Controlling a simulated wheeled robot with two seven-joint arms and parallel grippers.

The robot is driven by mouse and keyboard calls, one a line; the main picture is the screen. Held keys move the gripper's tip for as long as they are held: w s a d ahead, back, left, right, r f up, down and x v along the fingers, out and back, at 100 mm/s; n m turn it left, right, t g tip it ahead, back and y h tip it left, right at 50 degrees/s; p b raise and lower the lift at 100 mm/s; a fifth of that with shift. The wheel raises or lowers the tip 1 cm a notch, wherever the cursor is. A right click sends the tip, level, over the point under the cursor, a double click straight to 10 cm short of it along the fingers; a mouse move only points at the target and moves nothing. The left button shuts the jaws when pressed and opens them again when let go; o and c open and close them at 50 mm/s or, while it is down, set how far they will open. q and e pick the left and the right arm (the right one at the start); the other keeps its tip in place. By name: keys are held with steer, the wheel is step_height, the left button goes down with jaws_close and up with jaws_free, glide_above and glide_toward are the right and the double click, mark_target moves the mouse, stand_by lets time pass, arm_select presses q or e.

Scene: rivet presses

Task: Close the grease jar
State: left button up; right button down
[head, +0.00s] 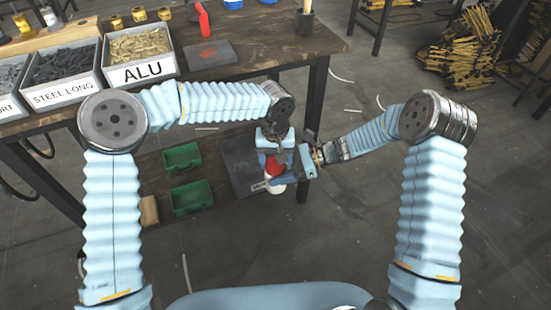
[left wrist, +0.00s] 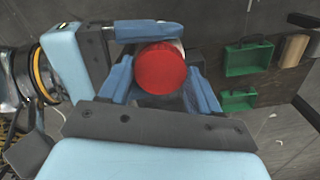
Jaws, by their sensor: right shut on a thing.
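The grease jar (head: 276,187) is white and shows under its red lid (head: 272,166) in the head view. In the left wrist view the lid (left wrist: 160,68) fills the middle and hides most of the jar. The lid is on or just over the jar's top; I cannot tell whether it is seated. My right gripper (head: 297,166) is shut on the jar from the right side. My left gripper (left wrist: 160,80) points down at the lid, with its blue fingers apart on either side of it. I cannot see clear contact with the lid.
Two green bins (head: 190,197) and a dark box (head: 243,166) are on the lower shelf, close to the grippers. The workbench (head: 240,73) above holds part bins, including one marked ALU (head: 142,72).

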arm_select(q)
steer(key=c, duration=0.7)
steer(key=m, duration=0.3)
steer(key=o, duration=1.2)
steer(key=shift+r, duration=0.1)
steer(key=shift+r, duration=2.2)
steer(key=shift+c, duration=0.4)
